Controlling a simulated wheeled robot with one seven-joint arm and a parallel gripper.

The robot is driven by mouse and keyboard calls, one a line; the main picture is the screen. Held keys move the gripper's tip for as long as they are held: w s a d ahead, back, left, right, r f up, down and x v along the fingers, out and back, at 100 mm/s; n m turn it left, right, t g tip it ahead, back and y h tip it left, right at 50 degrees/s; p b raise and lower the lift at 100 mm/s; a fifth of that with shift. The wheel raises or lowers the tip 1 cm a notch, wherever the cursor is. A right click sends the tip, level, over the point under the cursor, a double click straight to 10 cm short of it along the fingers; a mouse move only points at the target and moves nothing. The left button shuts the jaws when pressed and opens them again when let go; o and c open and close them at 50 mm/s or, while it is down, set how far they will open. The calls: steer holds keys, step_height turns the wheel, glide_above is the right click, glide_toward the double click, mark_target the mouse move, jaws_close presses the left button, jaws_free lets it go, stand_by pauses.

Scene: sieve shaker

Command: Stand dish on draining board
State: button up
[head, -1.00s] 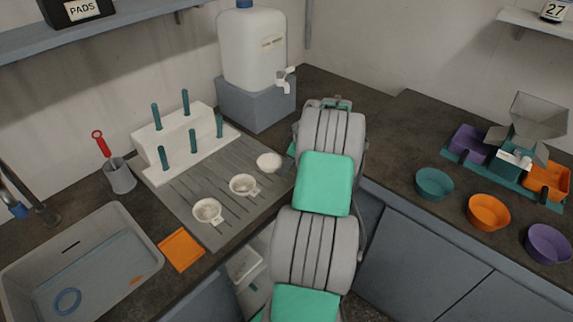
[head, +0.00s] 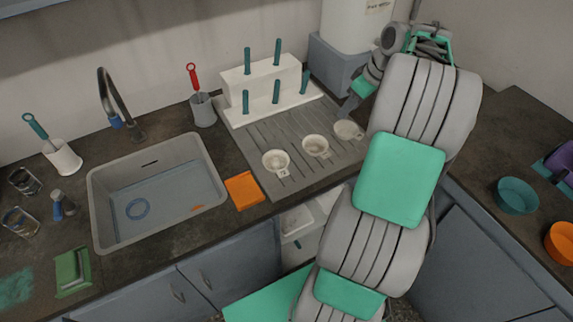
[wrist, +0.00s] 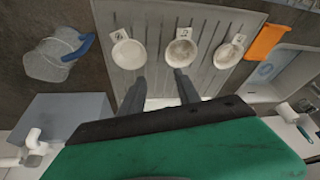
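Three small white dishes with labelled tabs lie flat on the grey draining board: left (head: 275,161), middle (head: 316,146) and right (head: 346,129). In the wrist view they show as a row, left (wrist: 128,54), middle (wrist: 180,53) and right (wrist: 228,54). The grey grooved draining board (head: 325,174) has a white rack with teal pegs (head: 262,77) along its back. My gripper (head: 350,106) is by the board's right side, just behind the right dish in the head view. In the wrist view its two fingers (wrist: 158,86) are apart with nothing held between them.
A sink (head: 205,160) and an orange pad (head: 243,190) lie left of the board. A grey block (head: 333,66) bearing a water container stands behind my gripper. A clear jug with a blue handle (wrist: 50,62) shows in the wrist view. Bowls (head: 516,196) stand far right.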

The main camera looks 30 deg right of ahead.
steer(key=a+r+m, duration=0.1)
steer(key=a+r, duration=0.2)
steer(key=a, duration=1.8)
steer(key=s+a+f+m+h, duration=0.1)
steer(key=s+a+f+m, duration=0.1)
steer(key=s+a, duration=1)
steer(key=shift+s+f+m+h, duration=0.3)
steer(key=shift+s+f+h, duration=0.15)
steer(key=shift+f, duration=0.35)
